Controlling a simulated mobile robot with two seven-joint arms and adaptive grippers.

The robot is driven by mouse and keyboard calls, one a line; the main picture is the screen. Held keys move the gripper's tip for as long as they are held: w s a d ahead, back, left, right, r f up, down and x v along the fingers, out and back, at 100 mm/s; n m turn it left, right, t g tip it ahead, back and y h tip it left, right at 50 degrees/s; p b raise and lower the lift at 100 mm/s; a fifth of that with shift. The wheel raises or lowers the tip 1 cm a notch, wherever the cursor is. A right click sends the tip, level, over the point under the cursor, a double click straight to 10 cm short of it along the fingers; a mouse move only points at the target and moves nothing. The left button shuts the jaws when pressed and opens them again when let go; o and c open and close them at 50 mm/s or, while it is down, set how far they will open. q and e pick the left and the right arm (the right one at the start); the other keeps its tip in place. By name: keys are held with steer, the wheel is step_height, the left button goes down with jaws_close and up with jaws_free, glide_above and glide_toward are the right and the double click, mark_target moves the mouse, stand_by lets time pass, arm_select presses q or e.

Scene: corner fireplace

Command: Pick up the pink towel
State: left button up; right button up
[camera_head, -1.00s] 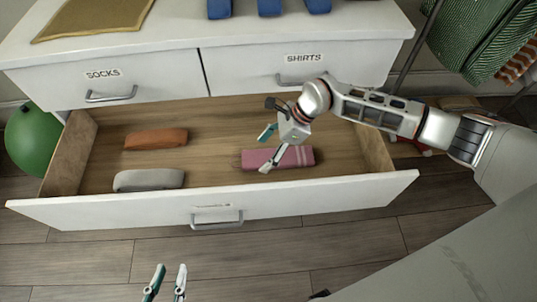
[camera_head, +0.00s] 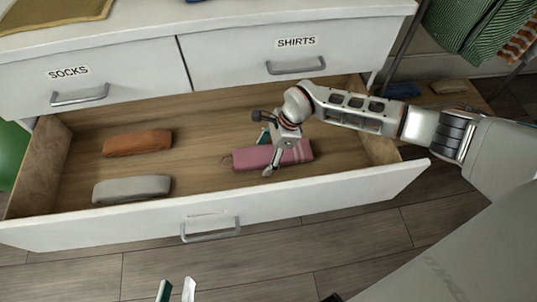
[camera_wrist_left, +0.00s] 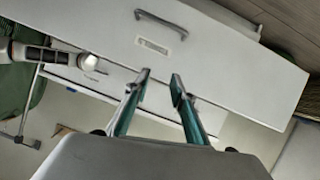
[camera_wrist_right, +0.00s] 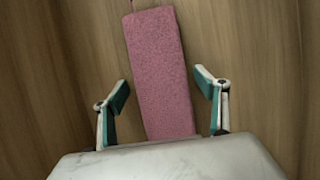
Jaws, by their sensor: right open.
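The pink towel (camera_head: 298,152) is a folded roll lying on the wooden floor of the open lower drawer, toward its right side. In the right wrist view the towel (camera_wrist_right: 160,75) stretches away from me, with its near end between the fingers. My left gripper (camera_head: 176,291) is outside, in front of the drawer; in the left wrist view the gripper (camera_wrist_left: 162,80) is open and empty.
An orange towel (camera_head: 138,143) and a grey towel (camera_head: 131,189) lie in the drawer's left part. The drawer's front panel (camera_head: 330,196) stands between my left gripper and the towels. The shut shirts drawer (camera_head: 340,55) and socks drawer (camera_head: 130,85) are above.

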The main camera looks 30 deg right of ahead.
steer(key=shift+w+r, duration=0.15)
steer(key=shift+r, duration=0.05)
arm_select(q)
steer(key=shift+r, duration=0.1)
arm_select(e)
steer(key=c, duration=1.3)
